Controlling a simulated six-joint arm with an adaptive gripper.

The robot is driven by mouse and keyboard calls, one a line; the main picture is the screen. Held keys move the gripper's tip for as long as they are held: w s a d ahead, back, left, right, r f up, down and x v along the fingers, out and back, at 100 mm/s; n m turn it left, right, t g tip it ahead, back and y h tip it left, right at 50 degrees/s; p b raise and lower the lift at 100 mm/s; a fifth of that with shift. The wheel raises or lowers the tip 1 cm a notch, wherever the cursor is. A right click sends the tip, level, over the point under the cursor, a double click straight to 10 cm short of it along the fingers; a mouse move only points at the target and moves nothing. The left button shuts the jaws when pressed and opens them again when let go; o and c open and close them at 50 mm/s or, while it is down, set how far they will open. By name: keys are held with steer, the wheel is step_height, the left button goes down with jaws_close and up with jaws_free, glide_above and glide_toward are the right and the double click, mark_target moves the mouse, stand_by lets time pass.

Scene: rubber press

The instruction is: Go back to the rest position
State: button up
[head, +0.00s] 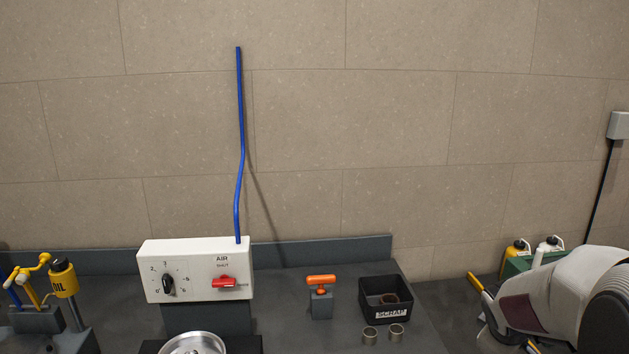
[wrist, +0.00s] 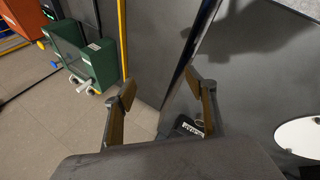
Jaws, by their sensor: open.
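My gripper (wrist: 160,92) is open and empty in the wrist view, its two tan-padded fingers spread wide apart with nothing between the tips. In the head view my arm comes in at the lower right, beside the bench's right end and apart from the things on the bench. The rest position itself is not marked in either view.
On the bench (head: 285,315) stand a white air control box (head: 195,270) with a blue hose (head: 240,150), an orange-handled tool (head: 320,295), a black scrap bin (head: 375,300) and two metal rings (head: 383,335).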

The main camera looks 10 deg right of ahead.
steer(key=s+a+r+m+y, duration=0.2)
steer(key=s+a+r, duration=0.2)
steer(key=s+a, duration=0.7)
steer(key=s+a+r+m+t+y, duration=0.1)
steer(key=s+a+r+m+y, duration=0.1)
steer(key=s+a, duration=0.8)
steer(key=a+r+m, duration=0.1)
steer(key=a+r, duration=0.1)
steer(key=a, duration=0.3)
steer(key=shift+s+a+m+y, duration=0.2)
steer(key=shift+s+m+y, duration=0.1)
steer(key=shift+s+y, duration=0.1)
steer(key=shift+r, duration=0.1)
stand_by(1.8)
